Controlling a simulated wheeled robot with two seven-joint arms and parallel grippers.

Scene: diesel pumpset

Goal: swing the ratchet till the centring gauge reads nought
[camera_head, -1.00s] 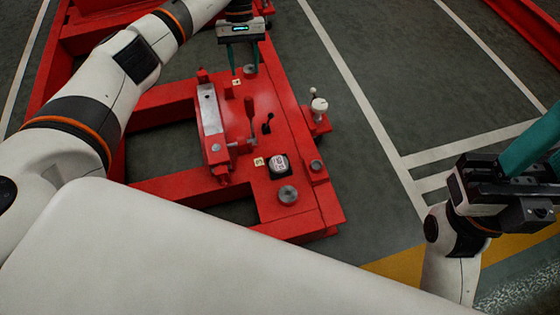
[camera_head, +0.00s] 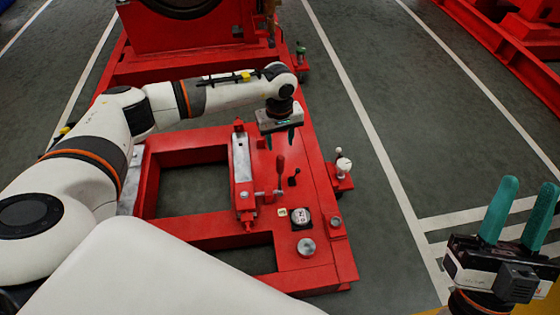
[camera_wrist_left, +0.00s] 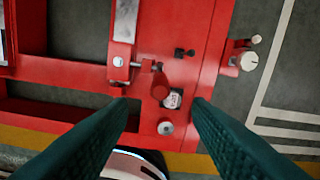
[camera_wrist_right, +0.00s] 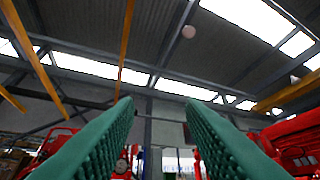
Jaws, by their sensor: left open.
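A red upright handle (camera_head: 281,174), which looks like the ratchet lever, stands on the red base frame (camera_head: 318,256); it also shows in the left wrist view (camera_wrist_left: 174,90). A round white-faced gauge (camera_head: 301,217) sits just in front of it, and its reading is too small to tell; the left wrist view shows it partly behind the handle (camera_wrist_left: 172,101). My left gripper (camera_head: 280,145) is open and empty, pointing down above the base, behind the handle. My right gripper (camera_head: 528,184) is open and empty at the far right, fingers pointing up.
A small black lever (camera_head: 295,177) stands right of the handle. A white dial (camera_head: 343,165) sits on a side bracket. A silver knob (camera_head: 306,246) is near the front, and a grey slotted bar (camera_head: 242,160) lies left of the handle. Floor to the right is clear.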

